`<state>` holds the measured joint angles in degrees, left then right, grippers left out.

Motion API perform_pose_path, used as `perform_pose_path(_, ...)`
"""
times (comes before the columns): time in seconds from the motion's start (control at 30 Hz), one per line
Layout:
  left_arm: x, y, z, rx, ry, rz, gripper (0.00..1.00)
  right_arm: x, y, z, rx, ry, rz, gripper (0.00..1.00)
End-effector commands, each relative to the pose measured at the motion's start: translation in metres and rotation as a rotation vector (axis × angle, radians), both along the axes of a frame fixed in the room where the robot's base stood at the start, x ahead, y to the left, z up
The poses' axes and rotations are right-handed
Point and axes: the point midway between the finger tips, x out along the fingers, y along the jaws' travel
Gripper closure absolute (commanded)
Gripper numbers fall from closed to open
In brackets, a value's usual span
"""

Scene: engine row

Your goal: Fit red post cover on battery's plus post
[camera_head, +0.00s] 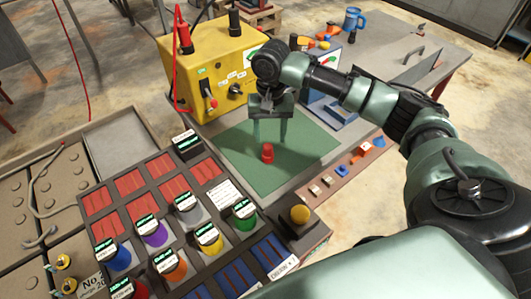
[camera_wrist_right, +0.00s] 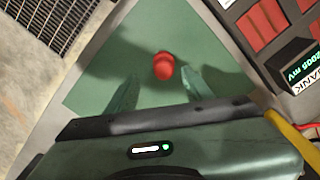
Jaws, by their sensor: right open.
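A small red post cover (camera_head: 267,153) stands on a green mat (camera_head: 225,150). It also shows in the right wrist view (camera_wrist_right: 163,66), just beyond the fingers. My right gripper (camera_head: 269,136) is open and empty, fingers pointing down over the mat, with the cover close to the fingertips and not held. At the far left is a grey-brown surface with round caps (camera_head: 58,170), which may be the battery; brass-coloured posts (camera_head: 63,262) stand near its lower end. I cannot tell which post is plus. My left gripper is not in view.
A yellow charger box (camera_head: 213,60) with red and black leads stands behind the mat. A rack of coloured cylinders (camera_head: 180,225) lies between mat and caps. A blue mug (camera_head: 352,18) stands farther back.

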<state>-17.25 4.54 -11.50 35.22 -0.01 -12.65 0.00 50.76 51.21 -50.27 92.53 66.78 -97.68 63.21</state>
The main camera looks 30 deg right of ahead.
Motion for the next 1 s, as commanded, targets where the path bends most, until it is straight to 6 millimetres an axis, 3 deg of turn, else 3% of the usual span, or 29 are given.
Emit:
perform_pose_path(0.4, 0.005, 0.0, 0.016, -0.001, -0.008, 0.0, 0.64, 0.005, 0.005, -0.053, -0.001, 0.003, 0.0, 0.49)
perform_pose_path(0.7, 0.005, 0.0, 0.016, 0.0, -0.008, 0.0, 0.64, 0.006, 0.005, -0.06, -0.001, -0.001, 0.001, 0.49)
perform_pose_path(0.77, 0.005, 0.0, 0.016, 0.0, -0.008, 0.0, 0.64, 0.006, 0.005, -0.06, -0.001, -0.001, 0.001, 0.62)
perform_pose_path(0.9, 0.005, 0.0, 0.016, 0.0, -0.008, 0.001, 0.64, 0.006, 0.005, -0.06, -0.001, -0.001, 0.001, 1.0)
perform_pose_path(1.0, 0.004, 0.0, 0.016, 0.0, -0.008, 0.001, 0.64, 0.006, 0.005, -0.06, -0.001, -0.001, 0.001, 1.0)
